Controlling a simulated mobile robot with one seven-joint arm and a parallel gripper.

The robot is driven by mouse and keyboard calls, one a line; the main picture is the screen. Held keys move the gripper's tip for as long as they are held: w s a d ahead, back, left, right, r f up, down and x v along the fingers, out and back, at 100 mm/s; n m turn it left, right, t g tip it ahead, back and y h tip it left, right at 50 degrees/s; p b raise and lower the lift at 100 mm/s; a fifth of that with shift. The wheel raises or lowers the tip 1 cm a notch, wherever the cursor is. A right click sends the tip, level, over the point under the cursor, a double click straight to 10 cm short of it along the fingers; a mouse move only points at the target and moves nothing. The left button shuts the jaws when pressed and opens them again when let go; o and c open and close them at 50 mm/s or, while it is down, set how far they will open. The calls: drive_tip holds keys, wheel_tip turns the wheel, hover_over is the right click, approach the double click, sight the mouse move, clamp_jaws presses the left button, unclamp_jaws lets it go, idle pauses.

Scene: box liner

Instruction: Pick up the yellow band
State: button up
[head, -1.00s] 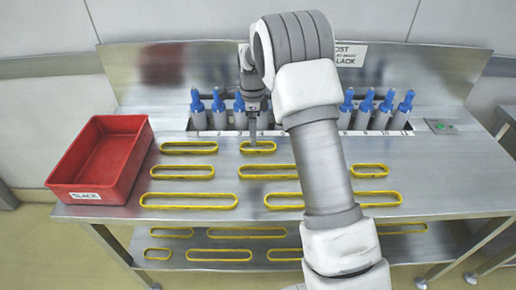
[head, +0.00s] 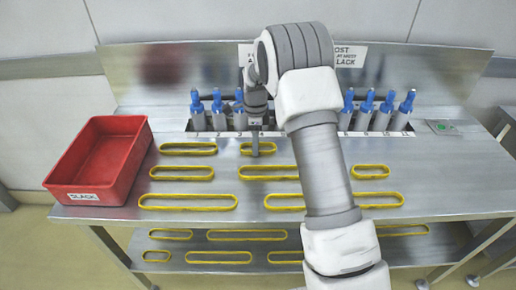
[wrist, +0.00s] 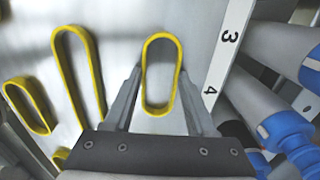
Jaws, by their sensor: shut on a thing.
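A short yellow band (head: 274,149), a flat elongated loop, is on the steel table below slots 3 and 4, under my gripper (head: 255,152). In the wrist view, the same band (wrist: 146,75) stands between my two fingers, one along each long side, and my gripper (wrist: 162,76) is shut on it. The head view does not clearly show whether the band is clear of the table; my fingers hide part of it there.
Several other yellow bands, such as a long one (head: 189,209), lie on the table. More are on the lower shelf. A red bin (head: 99,150) labelled SLACK stands at the left. Numbered blue-topped bottles (head: 198,112) line the back, close to my gripper.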

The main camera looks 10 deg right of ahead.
drive_tip(key=shift+c, duration=0.7)
drive_tip(key=shift+r, duration=0.1)
drive_tip(key=shift+r, duration=0.2)
wheel_tip(320, 180, up, 3)
drive_tip(key=shift+r+p, duration=0.2)
drive_tip(key=shift+p, duration=0.25)
drive_tip(key=s+d+r+p, duration=0.1)
drive_tip(key=s+d+r, duration=0.5)
drive_tip(key=d, duration=0.4)
drive_tip(key=shift+r, duration=0.5)
drive_tip(key=shift+w+r, duration=0.1)
drive_tip(key=shift+w, duration=0.05)
